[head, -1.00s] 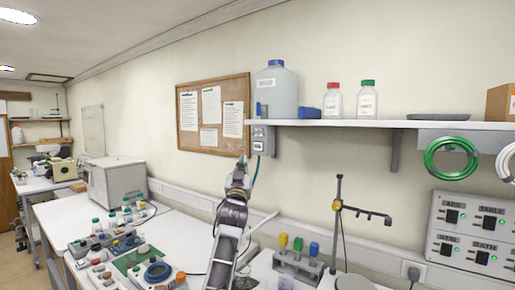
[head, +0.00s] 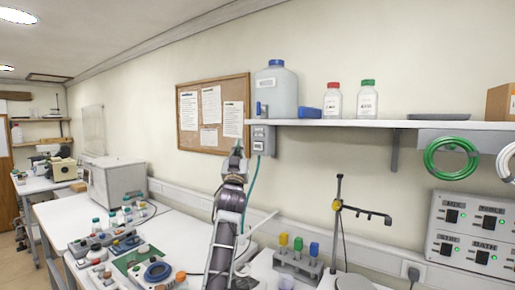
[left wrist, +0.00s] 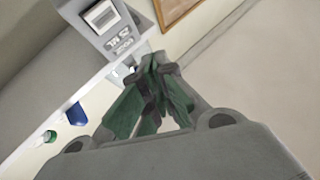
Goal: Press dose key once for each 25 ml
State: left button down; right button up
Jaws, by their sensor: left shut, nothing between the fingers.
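The grey dosing box (head: 262,140) hangs under the left end of the shelf, below the large grey jug (head: 276,88) with a blue cap. It has a small panel on its front. My left gripper (head: 237,150) is shut and empty, just left of the box in the head view. Its fingertips (left wrist: 160,62) meet below and right of the box in the wrist view, apparently apart from it. My right gripper is not in view.
The shelf (head: 400,124) carries a blue item (head: 309,113) and two capped bottles. A corkboard (head: 213,145) hangs on the wall at left. A stand (head: 338,210) and a rack with coloured tops (head: 298,262) are on the bench below. A green tube hangs from the box.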

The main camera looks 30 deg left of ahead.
pick_arm(q)
jog(key=shift+w+d+b, duration=0.2)
jog(key=shift+w+b, duration=0.35)
jog(key=shift+w, duration=1.55)
jog(key=shift+w+d+b, duration=0.15)
jog(key=shift+w+b, duration=0.4)
jog(key=shift+w, duration=1.5)
jog(key=shift+w+b, duration=0.4)
jog(key=shift+w, duration=0.5)
jog(key=shift+s, duration=0.9)
jog(key=shift+s, duration=0.1)
jog(key=shift+s+a+p, duration=0.15)
jog(key=shift+s+p, duration=0.45)
jog(key=shift+s, duration=1.8)
